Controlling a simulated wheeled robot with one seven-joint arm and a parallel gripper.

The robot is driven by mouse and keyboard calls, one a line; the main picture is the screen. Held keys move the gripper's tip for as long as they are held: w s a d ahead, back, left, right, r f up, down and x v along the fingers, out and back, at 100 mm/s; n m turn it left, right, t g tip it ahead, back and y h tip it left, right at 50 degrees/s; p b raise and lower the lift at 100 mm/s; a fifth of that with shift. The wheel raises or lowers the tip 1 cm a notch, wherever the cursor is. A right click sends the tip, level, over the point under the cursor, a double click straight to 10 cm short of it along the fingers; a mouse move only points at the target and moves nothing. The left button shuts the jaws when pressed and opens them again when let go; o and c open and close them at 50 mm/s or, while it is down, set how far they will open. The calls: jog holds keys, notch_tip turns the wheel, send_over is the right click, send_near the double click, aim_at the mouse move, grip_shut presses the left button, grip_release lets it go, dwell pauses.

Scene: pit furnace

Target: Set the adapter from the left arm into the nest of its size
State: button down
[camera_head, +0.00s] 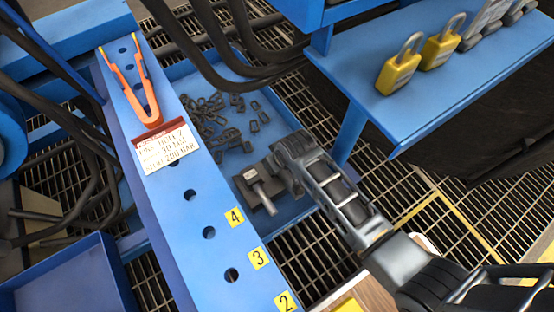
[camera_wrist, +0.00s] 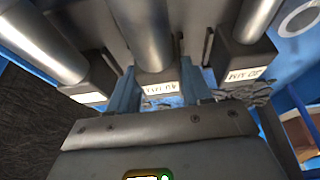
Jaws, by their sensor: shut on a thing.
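In the wrist view three silver cylinders rise from dark blocks with white labels: left (camera_wrist: 88,92), middle (camera_wrist: 157,84) and right (camera_wrist: 245,58). The labels are upside down and too blurred to read surely. My gripper (camera_wrist: 160,98) has its two bluish fingers either side of the middle block, and it is shut on what I take to be the adapter. In the head view my gripper (camera_head: 270,178) is low beside a dark block with a silver cylinder (camera_head: 264,199) at the tray. My gripper hides part of that spot. I cannot tell which nest matches.
A blue tray (camera_head: 291,208) with several dark chain links lies below. A blue shelf (camera_head: 447,101) with yellow padlocks (camera_head: 398,72) overhangs the right. Grating lies underneath.

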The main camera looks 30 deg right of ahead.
jog(key=shift+w+r, duration=0.1)
jog(key=c, duration=0.8)
grip_release()
jog(key=o, duration=0.4)
jog(key=p+v, duration=0.4)
jog(key=v, duration=0.3)
jog(key=shift+r, duration=0.35)
jog(key=shift+s, duration=0.25)
